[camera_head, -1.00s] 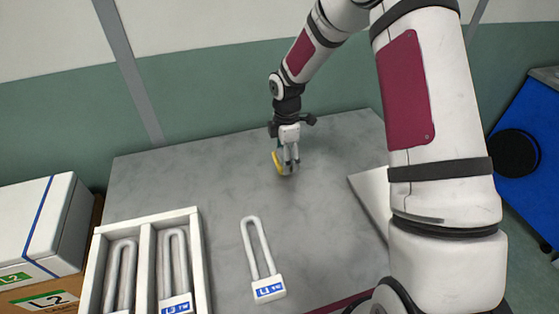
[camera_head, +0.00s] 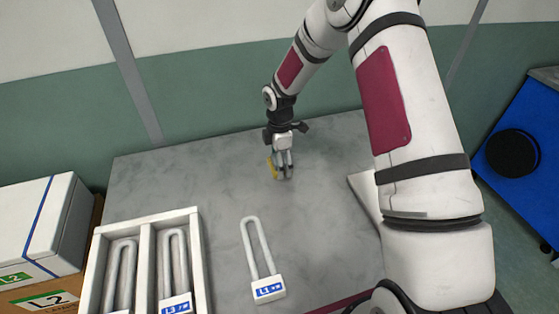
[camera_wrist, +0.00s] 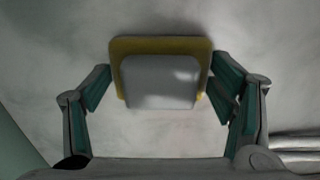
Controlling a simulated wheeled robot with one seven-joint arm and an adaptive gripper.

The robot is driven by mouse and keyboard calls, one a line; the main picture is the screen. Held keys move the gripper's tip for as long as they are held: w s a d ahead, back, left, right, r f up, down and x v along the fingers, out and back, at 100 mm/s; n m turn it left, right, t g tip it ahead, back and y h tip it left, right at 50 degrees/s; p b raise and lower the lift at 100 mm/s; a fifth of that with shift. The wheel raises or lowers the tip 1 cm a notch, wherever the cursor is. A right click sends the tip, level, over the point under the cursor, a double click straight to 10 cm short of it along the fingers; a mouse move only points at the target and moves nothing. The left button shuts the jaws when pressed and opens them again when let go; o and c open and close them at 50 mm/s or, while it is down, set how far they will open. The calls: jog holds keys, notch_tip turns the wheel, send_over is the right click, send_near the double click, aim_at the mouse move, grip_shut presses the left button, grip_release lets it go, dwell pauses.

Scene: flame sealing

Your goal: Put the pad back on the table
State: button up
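The pad (camera_wrist: 160,46) has a yellow rim or layer and a grey block on its face. It fills the gap between the two fingers of my gripper (camera_wrist: 161,84) in the wrist view, with a fingertip at each side edge. In the head view, my gripper (camera_head: 281,173) points down over the back middle of the grey table (camera_head: 215,182). The fingers hide part of the pad in the head view.
A white U-shaped tube with an L1 label (camera_head: 268,289) lies at the front middle. A white tray (camera_head: 197,222) with similar tubes is at the left, beside white boxes (camera_head: 45,225). A pale flat panel (camera_head: 362,190) lies at the right. The table's back middle is clear.

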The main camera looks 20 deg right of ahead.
jog(key=shift+o, duration=1.1)
jog(key=shift+r, duration=0.1)
notch_tip(320, 180, up, 12)
jog(key=r, duration=0.1)
jog(key=s+d+r+m+t+h, duration=0.1)
jog(key=s+r+m+t, duration=0.1)
jog(key=s+r+m, duration=0.95)
jog(key=s+r+m+t, duration=0.1)
jog(key=s+r+m, duration=0.2)
jog(key=s, duration=0.8)
jog(key=s+r+m+t+y, duration=0.1)
jog(key=s+r+m, duration=0.2)
jog(key=s, duration=0.9)
notch_tip(320, 180, up, 2)
jog(key=shift+s+a+r, duration=0.2)
jog(key=shift+a+r, duration=0.05)
jog(key=shift+a, duration=0.1)
